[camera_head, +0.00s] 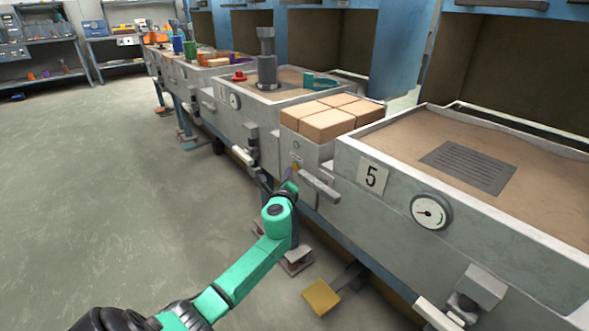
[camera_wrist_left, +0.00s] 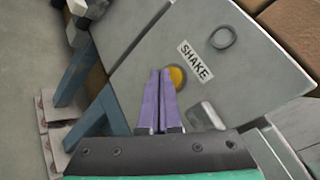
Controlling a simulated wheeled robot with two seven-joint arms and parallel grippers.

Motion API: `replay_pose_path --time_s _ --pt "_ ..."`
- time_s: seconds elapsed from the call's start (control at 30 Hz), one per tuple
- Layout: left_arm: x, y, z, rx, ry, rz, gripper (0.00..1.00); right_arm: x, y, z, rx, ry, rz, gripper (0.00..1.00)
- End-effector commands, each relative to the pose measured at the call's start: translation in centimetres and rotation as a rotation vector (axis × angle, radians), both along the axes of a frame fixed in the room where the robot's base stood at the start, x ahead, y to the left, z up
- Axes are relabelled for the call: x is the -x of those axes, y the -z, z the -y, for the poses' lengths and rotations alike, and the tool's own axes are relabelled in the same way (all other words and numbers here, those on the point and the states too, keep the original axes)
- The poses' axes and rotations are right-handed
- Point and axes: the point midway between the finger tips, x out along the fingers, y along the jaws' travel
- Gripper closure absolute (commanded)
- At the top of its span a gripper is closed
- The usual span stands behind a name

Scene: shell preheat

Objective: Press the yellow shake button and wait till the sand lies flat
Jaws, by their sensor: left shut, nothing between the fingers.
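The yellow shake button (camera_wrist_left: 178,77) sits on a grey panel beside a SHAKE label (camera_wrist_left: 196,61) in the left wrist view. My left gripper (camera_wrist_left: 160,74) is shut and empty, its purple fingertips overlapping the button's left edge in that view. I cannot tell whether they touch it. In the head view my left gripper (camera_head: 290,176) is at the panel left of box 5, below the brick stack, and largely hides the button. The sand (camera_head: 400,141) in box 5 looks mostly level around a dark slotted plate (camera_head: 468,167). My right gripper is in neither view.
Tan bricks (camera_head: 327,122) lie on the block between the sand boxes. A dial gauge (camera_head: 431,211) and a handle bar (camera_head: 319,187) stick out from the fronts. A yellow pedal (camera_head: 321,297) is low down. Open floor (camera_head: 110,180) lies to the left.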

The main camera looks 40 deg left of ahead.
Motion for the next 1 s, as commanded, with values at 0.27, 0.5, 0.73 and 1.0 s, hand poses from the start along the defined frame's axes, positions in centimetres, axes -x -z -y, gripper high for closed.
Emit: replay_pose_path --time_s 0.27,0.5,0.73,1.0 --pt "-0.08 0.01 0.04 0.0 0.0 0.0 1.0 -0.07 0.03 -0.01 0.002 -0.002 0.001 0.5" --pt "-0.37 0.03 0.13 0.0 0.0 0.0 1.0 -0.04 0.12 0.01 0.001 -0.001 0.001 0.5" --pt "-0.63 0.02 0.19 0.0 0.0 0.0 1.0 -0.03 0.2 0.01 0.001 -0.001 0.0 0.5" --pt "-0.83 0.01 0.26 0.0 0.0 0.0 1.0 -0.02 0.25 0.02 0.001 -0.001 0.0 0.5"
